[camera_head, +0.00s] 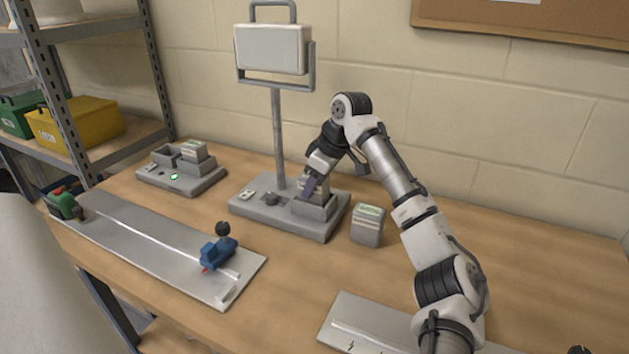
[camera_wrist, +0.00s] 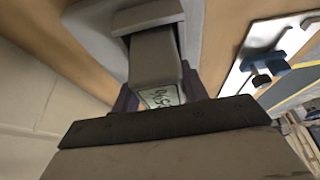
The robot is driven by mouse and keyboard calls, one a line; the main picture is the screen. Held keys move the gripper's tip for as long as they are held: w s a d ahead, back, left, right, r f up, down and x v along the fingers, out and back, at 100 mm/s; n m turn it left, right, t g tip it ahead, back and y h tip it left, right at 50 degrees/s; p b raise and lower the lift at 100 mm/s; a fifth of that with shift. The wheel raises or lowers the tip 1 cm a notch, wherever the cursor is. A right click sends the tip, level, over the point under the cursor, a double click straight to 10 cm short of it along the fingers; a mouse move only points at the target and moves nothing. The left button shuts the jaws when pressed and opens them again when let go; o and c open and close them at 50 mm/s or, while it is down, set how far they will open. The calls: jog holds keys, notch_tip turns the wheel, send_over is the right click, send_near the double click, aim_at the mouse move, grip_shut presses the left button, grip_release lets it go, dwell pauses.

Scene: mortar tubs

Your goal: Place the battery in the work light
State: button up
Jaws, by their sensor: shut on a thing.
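The work light (camera_head: 272,50) stands at the back of the bench, its lamp head on a post above a grey base (camera_head: 262,214). My gripper (camera_head: 310,186) is at the right part of that base, shut on a grey battery (camera_head: 321,187). In the wrist view the battery (camera_wrist: 154,60) sits between the fingers, its pale label (camera_wrist: 160,97) facing the camera. Its far end meets the socket block (camera_wrist: 125,17) of the base. I cannot tell how deep it sits.
A second battery (camera_head: 368,226) stands on the bench just right of the base. A charger (camera_head: 180,180) with a green light holds another battery (camera_head: 194,150) at the left. A metal rail plate (camera_head: 150,245) with a blue clamp (camera_head: 218,252) lies in front.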

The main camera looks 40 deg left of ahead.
jog(key=shift+f, duration=0.35)
jog(key=o, duration=1.4)
jog(key=shift+r, duration=0.5)
jog(key=b+v, duration=0.1)
jog(key=v, duration=1.1)
jog(key=shift+d, duration=0.1)
